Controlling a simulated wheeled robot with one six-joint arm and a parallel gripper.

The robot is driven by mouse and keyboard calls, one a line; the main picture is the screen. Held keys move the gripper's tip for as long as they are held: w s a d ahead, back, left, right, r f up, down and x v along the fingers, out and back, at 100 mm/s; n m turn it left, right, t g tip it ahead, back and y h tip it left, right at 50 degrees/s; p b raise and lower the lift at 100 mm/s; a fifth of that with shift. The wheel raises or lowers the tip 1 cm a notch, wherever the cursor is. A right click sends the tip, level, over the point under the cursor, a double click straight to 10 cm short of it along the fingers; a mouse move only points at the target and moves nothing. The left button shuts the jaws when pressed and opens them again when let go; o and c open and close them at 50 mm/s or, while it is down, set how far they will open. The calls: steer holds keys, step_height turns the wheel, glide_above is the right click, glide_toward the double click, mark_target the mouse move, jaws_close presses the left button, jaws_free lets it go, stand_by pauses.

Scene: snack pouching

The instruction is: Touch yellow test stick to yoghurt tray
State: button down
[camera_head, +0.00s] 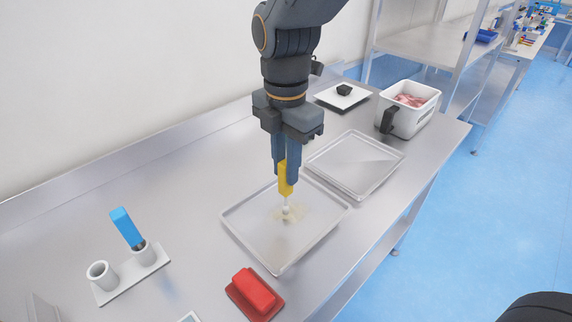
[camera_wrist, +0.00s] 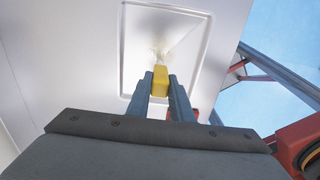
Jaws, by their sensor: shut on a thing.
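The yellow test stick (camera_head: 285,183) is upright in my gripper (camera_head: 286,176), which is shut on its yellow handle. Its pale tip points down over the near tray (camera_head: 248,243), which has a faint cream smear in its middle, seemingly the yoghurt tray. The tip appears at or just above the smear; I cannot tell whether it touches. In the wrist view the yellow handle (camera_wrist: 160,77) sits between the fingertips (camera_wrist: 160,85), with the tray (camera_wrist: 127,50) beyond. The tip is hidden there.
A second, empty tray (camera_head: 355,163) lies behind. A white container with pink contents (camera_head: 410,106) and a white plate with a dark item (camera_head: 343,96) stand farther back. A blue-handled stick (camera_head: 126,227) stands in a two-cup holder (camera_head: 131,276). A red block (camera_head: 254,291) lies in front.

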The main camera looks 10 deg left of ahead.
steer(key=shift+f, duration=0.6)
stand_by(1.8)
steer(key=shift+r, duration=0.1)
steer(key=shift+r+p, duration=3.15)
steer(key=shift+r, duration=0.35)
